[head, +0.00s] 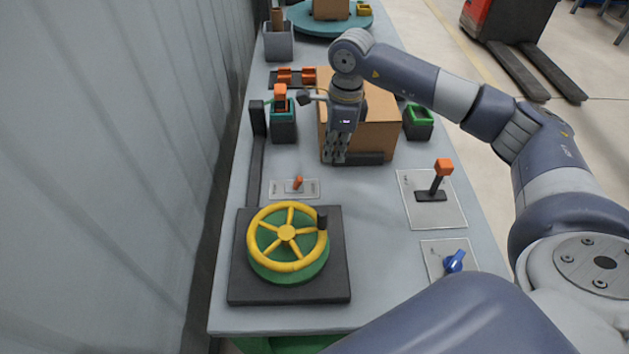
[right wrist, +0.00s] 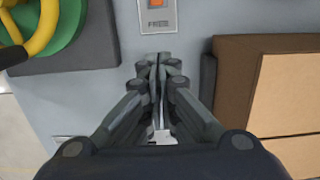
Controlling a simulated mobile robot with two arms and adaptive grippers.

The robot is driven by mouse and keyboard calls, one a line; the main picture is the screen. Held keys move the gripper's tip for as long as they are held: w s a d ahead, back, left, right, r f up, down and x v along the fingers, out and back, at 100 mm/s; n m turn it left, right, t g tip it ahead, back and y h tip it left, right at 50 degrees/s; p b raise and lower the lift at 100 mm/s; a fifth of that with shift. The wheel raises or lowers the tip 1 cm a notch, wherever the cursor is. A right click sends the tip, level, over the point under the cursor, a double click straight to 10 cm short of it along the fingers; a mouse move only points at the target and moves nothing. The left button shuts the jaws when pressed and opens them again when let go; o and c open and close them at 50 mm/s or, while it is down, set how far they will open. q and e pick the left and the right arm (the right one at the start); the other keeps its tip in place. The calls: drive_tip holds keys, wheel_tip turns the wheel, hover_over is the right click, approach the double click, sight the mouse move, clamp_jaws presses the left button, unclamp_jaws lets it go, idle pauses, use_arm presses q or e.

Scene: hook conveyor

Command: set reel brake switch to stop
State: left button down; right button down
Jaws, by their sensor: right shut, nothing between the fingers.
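A small orange switch (head: 298,184) sits on a light grey plate (head: 312,189) on the table, behind the yellow wheel. In the right wrist view the orange switch (right wrist: 157,3) is cut off at the top edge, and its plate (right wrist: 157,20) reads "FREE" at the near end. My right gripper (head: 334,158) is shut and empty, pointing down between the plate and the cardboard box. In the right wrist view its closed fingertips (right wrist: 158,58) are just short of the plate, apart from the switch. My left gripper is not in view.
A yellow handwheel (head: 287,232) on a green reel stands in front of the switch. A cardboard box (head: 375,125) is close behind my right gripper. An orange-knobbed lever (head: 442,168) and a blue knob (head: 454,261) are at the right. The middle tabletop is clear.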

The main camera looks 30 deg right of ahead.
sight(298, 183)
idle(0.3)
drive_tip(key=f+p, duration=0.1)
drive_tip(key=f, duration=0.2)
drive_tip(key=f+p, duration=0.1)
drive_tip(key=f, duration=0.2)
drive_tip(key=f+p, duration=0.1)
drive_tip(key=f, duration=0.2)
drive_tip(key=shift+a, duration=0.4)
drive_tip(key=shift+w+a+r+p, duration=0.15)
drive_tip(key=shift+w+a+p, duration=0.3)
drive_tip(key=shift+a, duration=0.2)
drive_tip(key=shift+w+a+r+p, duration=0.1)
drive_tip(key=shift+w+a+p, duration=0.2)
drive_tip(key=shift+a+p, duration=0.25)
drive_tip(key=shift+w+a+r, duration=0.15)
drive_tip(key=shift+w+a, duration=0.05)
drive_tip(key=shift+a, duration=0.3)
